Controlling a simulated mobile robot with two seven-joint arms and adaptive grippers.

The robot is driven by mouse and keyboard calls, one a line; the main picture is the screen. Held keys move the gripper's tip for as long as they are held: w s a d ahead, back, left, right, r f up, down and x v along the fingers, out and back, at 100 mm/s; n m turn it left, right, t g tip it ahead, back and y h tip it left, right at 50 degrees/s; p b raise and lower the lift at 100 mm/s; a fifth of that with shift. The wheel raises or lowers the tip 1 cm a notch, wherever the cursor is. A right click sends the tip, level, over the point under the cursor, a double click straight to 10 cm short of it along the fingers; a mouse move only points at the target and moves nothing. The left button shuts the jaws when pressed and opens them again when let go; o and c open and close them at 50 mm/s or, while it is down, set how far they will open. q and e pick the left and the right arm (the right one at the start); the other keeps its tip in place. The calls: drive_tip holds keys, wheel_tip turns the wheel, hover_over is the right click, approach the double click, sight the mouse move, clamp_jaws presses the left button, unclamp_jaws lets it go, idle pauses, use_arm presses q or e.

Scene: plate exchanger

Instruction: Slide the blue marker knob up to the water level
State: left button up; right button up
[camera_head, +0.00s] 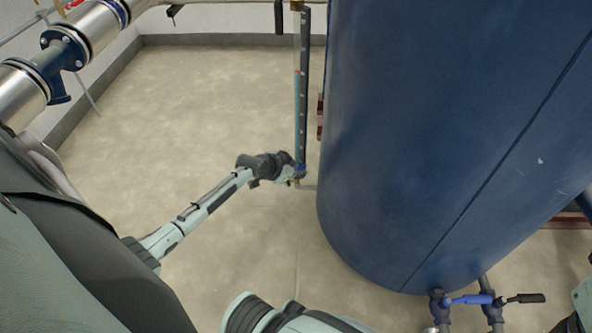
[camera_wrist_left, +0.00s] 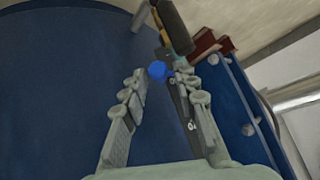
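The blue marker knob (camera_wrist_left: 157,70) is a small round knob in the left wrist view, between my left gripper's fingertips. My left gripper (camera_wrist_left: 160,78) is open around it, with a small gap visible on each side. In the head view my left gripper (camera_head: 292,173) is at the low end of the upright sight gauge (camera_head: 303,100), where a bit of blue shows. The gauge's teal water column (camera_head: 298,120) ends well above the gripper, near a small reddish mark. My right gripper is not in view.
The large blue tank (camera_head: 430,140) stands just right of the gauge. Blue-handled valves (camera_head: 470,299) sit at its lower front. Silver pipes with a blue flange (camera_head: 65,48) run at upper left. The floor (camera_head: 200,100) left of the gauge is clear.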

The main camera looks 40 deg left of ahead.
sight(303, 141)
use_arm(q)
clamp_jaws()
drive_tip(key=shift+r, duration=0.1)
idle(0.3)
drive_tip(key=shift+r+p, duration=2.9)
drive_tip(key=shift+p, duration=0.1)
drive_tip(key=shift+r, duration=0.1)
drive_tip(key=shift+a+r+p, duration=0.1)
drive_tip(key=shift+r+p, duration=2.8)
drive_tip(key=shift+p, duration=0.05)
